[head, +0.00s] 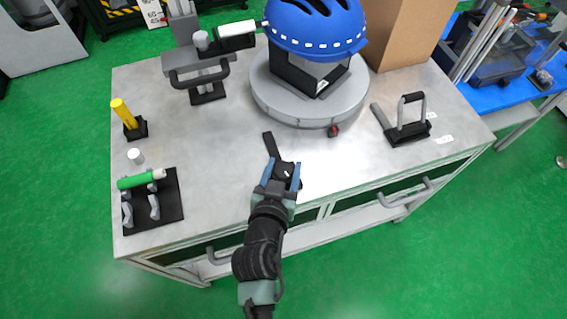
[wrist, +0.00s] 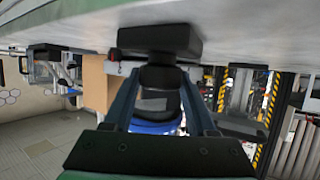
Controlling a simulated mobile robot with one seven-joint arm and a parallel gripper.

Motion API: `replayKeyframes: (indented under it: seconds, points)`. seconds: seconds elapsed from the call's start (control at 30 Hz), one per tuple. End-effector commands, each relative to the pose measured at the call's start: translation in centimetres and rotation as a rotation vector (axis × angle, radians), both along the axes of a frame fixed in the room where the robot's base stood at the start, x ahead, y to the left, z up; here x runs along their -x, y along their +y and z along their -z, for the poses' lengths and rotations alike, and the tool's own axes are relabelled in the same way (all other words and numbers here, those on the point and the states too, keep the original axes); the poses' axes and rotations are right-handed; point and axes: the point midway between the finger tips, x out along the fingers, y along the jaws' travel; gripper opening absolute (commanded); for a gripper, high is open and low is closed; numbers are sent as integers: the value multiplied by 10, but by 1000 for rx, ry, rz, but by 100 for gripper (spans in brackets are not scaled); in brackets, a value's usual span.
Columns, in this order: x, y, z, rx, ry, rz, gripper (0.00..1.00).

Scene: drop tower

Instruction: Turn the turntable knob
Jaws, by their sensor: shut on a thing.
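The knob (head: 285,171) is a small black piece with a white mark, at the front edge of the bench. It also shows in the wrist view as a dark round piece (wrist: 160,78) on a black base (wrist: 160,40). My gripper (head: 282,174) has its two blue fingers on either side of the knob and is shut on it. The turntable (head: 310,114) is a round grey disc behind the knob. It carries a black stand (head: 305,80) with a blue helmet (head: 315,28) on top.
A black bar (head: 270,146) lies just behind the knob. A black-based handle fixture (head: 408,131) stands at right and a green-handled fixture (head: 140,181) at front left. A yellow cylinder (head: 124,113) stands at left. A cardboard box (head: 405,35) is behind. Bare bench (head: 215,150) lies left of the knob.

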Motion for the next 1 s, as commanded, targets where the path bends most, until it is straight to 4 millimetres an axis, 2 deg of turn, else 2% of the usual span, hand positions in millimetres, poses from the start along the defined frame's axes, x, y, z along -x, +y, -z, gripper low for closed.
replayKeyframes:
  seconds: [0.3,0.33,0.5,0.83,1.0]
  points:
    - [1,1,1,-3,0,-5,2]
    - [1,1,1,-3,0,-4,59]
    - [1,1,1,-2,1,-4,86]
    - [1,0,0,-1,0,-3,86]
    - [9,2,-3,-1,0,-3,86]
